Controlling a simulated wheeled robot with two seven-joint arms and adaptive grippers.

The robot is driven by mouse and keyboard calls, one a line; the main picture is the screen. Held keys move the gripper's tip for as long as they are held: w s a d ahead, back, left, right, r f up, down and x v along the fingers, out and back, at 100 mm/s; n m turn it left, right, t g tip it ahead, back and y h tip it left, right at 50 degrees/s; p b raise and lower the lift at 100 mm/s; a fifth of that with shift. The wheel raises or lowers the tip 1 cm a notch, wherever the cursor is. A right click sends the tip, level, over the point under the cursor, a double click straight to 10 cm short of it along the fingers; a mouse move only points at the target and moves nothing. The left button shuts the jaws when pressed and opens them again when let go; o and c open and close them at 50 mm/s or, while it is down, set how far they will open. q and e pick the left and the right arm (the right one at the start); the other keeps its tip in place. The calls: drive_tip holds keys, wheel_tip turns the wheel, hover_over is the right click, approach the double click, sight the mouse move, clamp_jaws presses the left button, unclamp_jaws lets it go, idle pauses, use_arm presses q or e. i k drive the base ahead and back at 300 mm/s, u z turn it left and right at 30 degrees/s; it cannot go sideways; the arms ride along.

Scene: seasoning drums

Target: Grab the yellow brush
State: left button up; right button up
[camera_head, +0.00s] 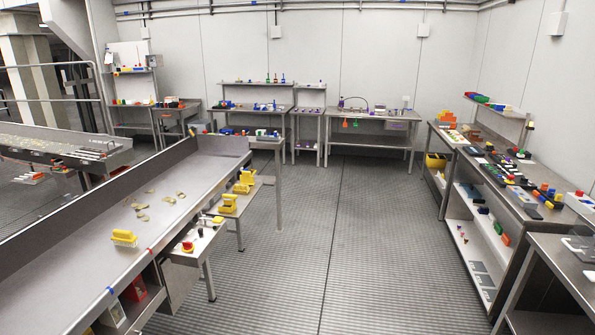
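A yellow brush (124,238) with pale bristles rests on the large metal sloped tray (75,265) at the left. It lies near the tray's right-hand edge, in the nearer half. Neither of my grippers shows in the head view.
Several yellowish chips (141,213) lie scattered on the tray behind the brush. A low side table (210,238) beside the tray holds a red-and-yellow item (187,246). Yellow devices (228,203) stand on a shelf behind it. Cluttered metal benches (520,200) line the right side. The grated floor (335,250) between is clear.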

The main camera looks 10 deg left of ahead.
sight(121, 237)
drive_tip(key=u, duration=0.35)
drive_tip(key=i, duration=1.55)
drive_tip(key=u, duration=1.7)
drive_tip(key=i, duration=1.25)
drive_tip(key=u, duration=0.8)
